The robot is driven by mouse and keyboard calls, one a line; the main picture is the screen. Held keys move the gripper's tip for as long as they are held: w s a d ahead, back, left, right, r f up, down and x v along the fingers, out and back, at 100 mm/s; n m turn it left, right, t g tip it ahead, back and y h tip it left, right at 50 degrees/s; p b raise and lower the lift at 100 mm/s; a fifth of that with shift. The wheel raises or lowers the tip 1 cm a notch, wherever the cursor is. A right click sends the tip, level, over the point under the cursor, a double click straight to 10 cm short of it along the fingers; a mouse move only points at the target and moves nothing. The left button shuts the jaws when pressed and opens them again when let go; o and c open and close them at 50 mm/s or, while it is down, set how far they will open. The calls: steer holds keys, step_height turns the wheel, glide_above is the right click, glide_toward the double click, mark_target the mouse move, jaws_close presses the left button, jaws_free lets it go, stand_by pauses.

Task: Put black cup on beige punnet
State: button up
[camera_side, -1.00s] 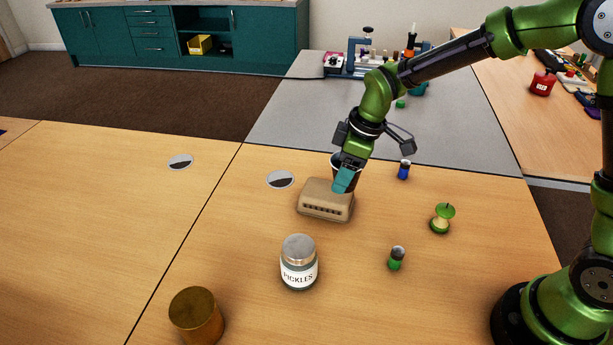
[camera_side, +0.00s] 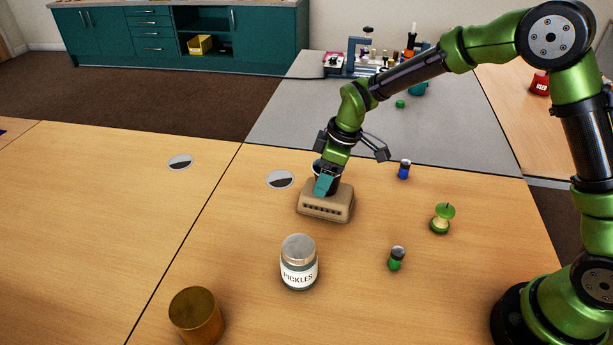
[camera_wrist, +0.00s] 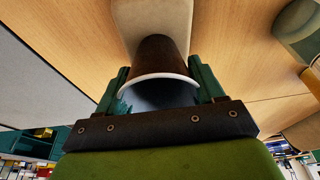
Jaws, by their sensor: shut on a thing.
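The beige punnet (camera_side: 325,207) lies upside down or closed side up on the wooden table in the side view, slots facing front. My gripper (camera_side: 324,186) is over it, shut on the black cup (camera_side: 335,185). In the wrist view the cup (camera_wrist: 160,58) sits between the two fingers of my gripper (camera_wrist: 160,90), its white rim toward the camera. The punnet (camera_wrist: 150,16) shows beyond the cup's base. The cup is at or just above the punnet's top; I cannot tell whether they touch.
A pickle jar (camera_side: 299,263) stands in front of the punnet, and a brass-coloured cylinder (camera_side: 197,316) at the front left. The left table is mostly clear.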

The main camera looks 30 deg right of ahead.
steer(key=o, duration=1)
steer(key=v, duration=1.2)
steer(key=s+d+r+m+t, duration=0.1)
steer(key=s+d+r+m, duration=0.1)
steer(key=s+m, duration=0.2)
steer(key=s+d+r+m+t, duration=0.2)
steer(key=s+m, duration=0.2)
steer(key=s, duration=0.6)
steer(key=s+d+r+m+t, duration=0.1)
steer(key=s+d+r+m, duration=0.1)
steer(key=s+m, duration=0.3)
steer(key=shift+s+d+r+t, duration=0.2)
steer(key=shift+s, duration=0.5)
steer(key=shift+s+d+r+t, duration=0.2)
steer(key=shift+s, duration=0.5)
